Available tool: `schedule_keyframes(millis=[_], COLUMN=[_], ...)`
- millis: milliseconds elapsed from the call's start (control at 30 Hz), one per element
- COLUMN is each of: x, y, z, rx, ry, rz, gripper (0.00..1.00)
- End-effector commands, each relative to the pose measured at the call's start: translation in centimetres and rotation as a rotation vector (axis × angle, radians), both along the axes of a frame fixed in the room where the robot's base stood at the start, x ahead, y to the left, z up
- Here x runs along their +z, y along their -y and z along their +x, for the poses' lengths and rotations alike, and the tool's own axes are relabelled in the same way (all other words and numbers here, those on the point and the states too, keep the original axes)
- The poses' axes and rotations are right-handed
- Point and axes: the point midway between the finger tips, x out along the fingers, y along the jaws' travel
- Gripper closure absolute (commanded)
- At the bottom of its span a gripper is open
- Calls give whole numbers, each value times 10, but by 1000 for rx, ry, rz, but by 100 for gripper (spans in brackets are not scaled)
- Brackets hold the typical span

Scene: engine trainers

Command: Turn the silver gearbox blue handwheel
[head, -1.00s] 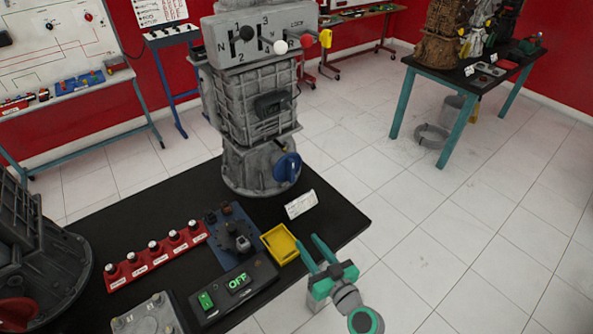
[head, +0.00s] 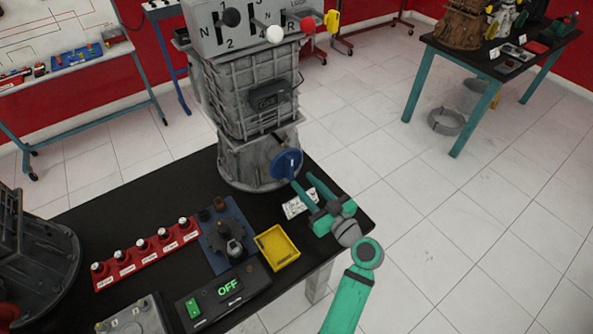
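The silver gearbox (head: 246,95) stands upright at the back of the black table. Its blue handwheel (head: 286,163) is low on the right side of its base. My gripper (head: 304,188) is just right of and below the handwheel, with its two teal fingers spread apart and pointing toward it. The finger tips are close to the wheel's lower right edge; I cannot tell whether they touch it. Nothing shows between the fingers.
A white label card (head: 300,203) lies beside my fingers. Open floor lies to the right.

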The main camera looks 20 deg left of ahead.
Motion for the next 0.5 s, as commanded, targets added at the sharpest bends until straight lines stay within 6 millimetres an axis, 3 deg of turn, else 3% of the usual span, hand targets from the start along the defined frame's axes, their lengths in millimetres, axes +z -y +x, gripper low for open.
schedule_keyframes(millis=[200,500], x=[1,0], y=[-27,-43], z=[23,37], rx=[-2,-5], ry=[1,0], rz=[1,0], gripper=[67,67])
